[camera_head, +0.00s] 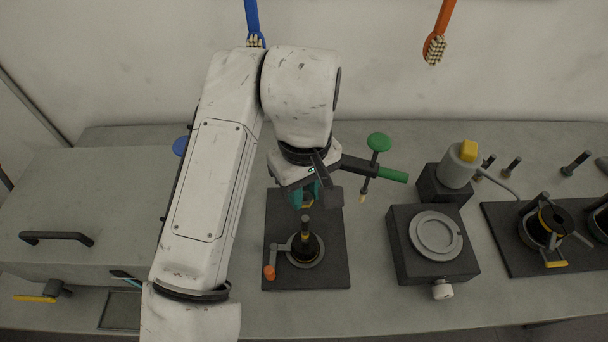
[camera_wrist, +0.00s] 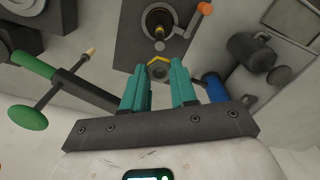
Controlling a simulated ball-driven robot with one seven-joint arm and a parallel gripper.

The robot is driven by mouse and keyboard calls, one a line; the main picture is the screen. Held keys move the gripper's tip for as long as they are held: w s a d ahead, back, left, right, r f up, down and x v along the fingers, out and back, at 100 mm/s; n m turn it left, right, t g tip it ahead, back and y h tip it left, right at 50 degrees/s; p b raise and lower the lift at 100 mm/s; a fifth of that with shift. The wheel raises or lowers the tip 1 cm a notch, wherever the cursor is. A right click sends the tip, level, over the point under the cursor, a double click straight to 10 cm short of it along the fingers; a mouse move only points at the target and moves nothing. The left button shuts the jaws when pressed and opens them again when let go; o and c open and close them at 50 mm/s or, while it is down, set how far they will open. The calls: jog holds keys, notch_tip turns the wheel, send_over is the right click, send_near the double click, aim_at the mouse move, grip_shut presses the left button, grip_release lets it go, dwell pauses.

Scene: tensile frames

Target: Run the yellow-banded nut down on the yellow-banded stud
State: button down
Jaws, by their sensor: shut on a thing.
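My gripper (camera_head: 306,197), with teal fingers, hangs over the back part of a dark base plate (camera_head: 332,268). It is shut on the yellow-banded nut (camera_head: 308,204), which also shows between the fingertips in the wrist view (camera_wrist: 158,62). The yellow-banded stud (camera_head: 305,236) stands upright on the plate inside a round grey ring, in front of the gripper. The stud also shows in the wrist view (camera_wrist: 158,29), beyond the nut and apart from it. The nut's lower side is partly hidden by the fingers.
An orange-knobbed crank (camera_head: 269,271) sits beside the stud. A green-handled tool (camera_head: 378,150) is close to the right of my gripper. A dark block with a round grey dish (camera_head: 436,234) stands further right. A large grey box (camera_head: 85,205) is on the left.

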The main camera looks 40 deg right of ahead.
aim_at(305, 218)
jog(key=shift+f+b, duration=2.2)
jog(key=shift+f, duration=0.25)
jog(key=shift+s+r+p, duration=0.1)
jog(key=shift+p, duration=0.3)
jog(key=shift+f, duration=0.55)
dwell(0.7)
